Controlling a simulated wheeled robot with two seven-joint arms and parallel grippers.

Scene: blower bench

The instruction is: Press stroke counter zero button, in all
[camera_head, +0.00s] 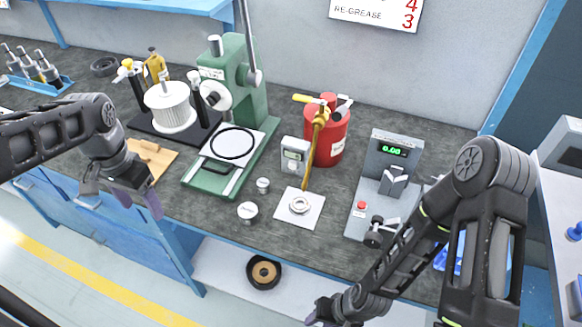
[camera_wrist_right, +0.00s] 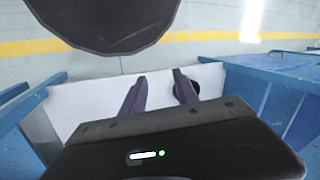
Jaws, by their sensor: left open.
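A small light-grey box (camera_head: 295,157) with a little display window stands on the bench right of the green press. It looks like the stroke counter; its zero button is too small to make out. My left gripper (camera_head: 124,198) is open and empty over the bench's front edge, well to the left of the box, with its fingers apart.
The green press (camera_head: 248,80) stands behind left of the box, and a red can (camera_head: 328,135) with a brass-coloured tool stands right. A white pad (camera_head: 285,213) with a ring and two small metal cylinders lie in front. A grey device (camera_head: 378,195) with a green readout stands further right.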

